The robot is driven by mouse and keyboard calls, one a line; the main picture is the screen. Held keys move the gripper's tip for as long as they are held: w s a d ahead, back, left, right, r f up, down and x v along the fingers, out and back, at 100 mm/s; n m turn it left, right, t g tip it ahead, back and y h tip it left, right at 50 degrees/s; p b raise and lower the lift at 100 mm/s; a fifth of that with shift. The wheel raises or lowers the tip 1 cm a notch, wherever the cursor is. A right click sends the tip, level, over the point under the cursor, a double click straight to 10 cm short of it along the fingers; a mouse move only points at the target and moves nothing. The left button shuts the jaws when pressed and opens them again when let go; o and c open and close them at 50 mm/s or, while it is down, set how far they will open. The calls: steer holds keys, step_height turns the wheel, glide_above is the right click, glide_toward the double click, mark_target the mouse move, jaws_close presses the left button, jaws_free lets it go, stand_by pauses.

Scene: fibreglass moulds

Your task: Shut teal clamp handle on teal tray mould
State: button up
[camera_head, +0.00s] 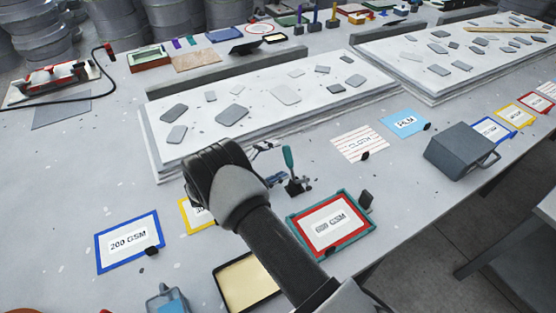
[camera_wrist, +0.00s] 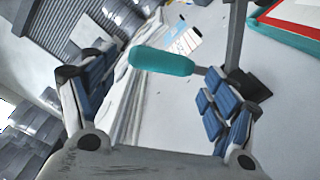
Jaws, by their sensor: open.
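The teal clamp handle (camera_head: 288,158) stands up, slightly tilted, on its dark clamp base (camera_head: 297,187) beside the left back corner of the teal tray mould (camera_head: 317,205). The mould has a teal rim, a red inner border and a GSM label. My gripper (camera_head: 268,166) is just left of the handle, partly hidden behind my arm. In the wrist view my gripper (camera_wrist: 165,80) is open, with blue-padded fingers left and right. The teal handle (camera_wrist: 162,62) lies across the space between them, not visibly gripped. The mould's rim (camera_wrist: 285,36) shows at the upper right.
A white slab with grey pieces (camera_head: 250,130) lies behind the gripper. A blue-framed card (camera_head: 98,255) and a black-edged tray (camera_head: 220,275) lie left and front. A grey box (camera_head: 455,150) stands right, near the table edge.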

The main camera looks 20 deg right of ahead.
steer(key=s+a, duration=0.2)
steer(key=a, duration=0.9)
steer(key=shift+s+a, duration=0.1)
steer(key=shift+c, duration=0.4)
